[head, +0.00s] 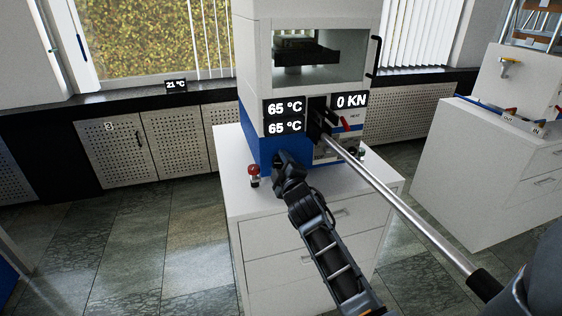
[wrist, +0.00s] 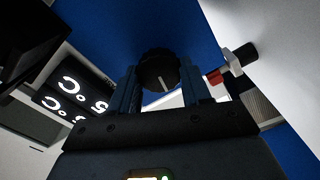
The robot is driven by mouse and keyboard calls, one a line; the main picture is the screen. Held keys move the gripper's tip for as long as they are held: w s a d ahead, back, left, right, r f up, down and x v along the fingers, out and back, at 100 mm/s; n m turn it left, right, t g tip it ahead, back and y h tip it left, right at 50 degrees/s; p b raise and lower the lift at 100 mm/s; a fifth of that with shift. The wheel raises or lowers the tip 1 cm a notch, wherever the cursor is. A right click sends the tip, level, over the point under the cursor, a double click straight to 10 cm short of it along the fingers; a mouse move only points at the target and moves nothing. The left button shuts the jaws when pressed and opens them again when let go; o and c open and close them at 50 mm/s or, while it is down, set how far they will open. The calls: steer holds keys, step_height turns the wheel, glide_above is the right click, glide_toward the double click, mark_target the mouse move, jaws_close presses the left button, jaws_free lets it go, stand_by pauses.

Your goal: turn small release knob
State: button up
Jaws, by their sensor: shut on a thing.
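The small release knob (wrist: 160,70) is round and black with a pale line on its face. In the wrist view it sits between the two fingers of my gripper (wrist: 158,88), against the blue panel (wrist: 180,25) of the press. The fingers are shut on the knob. In the head view my gripper (head: 282,160) is at the lower blue front of the press (head: 262,140), and it hides the knob there.
A red emergency button (head: 253,171) stands left of my gripper on the white cabinet (head: 300,225). A long metal lever (head: 400,205) slants from the press to the lower right. Displays read 65 °C (head: 284,107) and 0 KN (head: 350,101). Floor at left is clear.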

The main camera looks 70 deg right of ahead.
steer(key=shift+f+n, duration=0.1)
steer(key=shift+n, duration=0.4)
steer(key=o, duration=1.1)
steer(key=shift+c, duration=0.2)
steer(key=b+v, duration=0.2)
steer(key=v, duration=0.6)
steer(key=shift+b, duration=0.4)
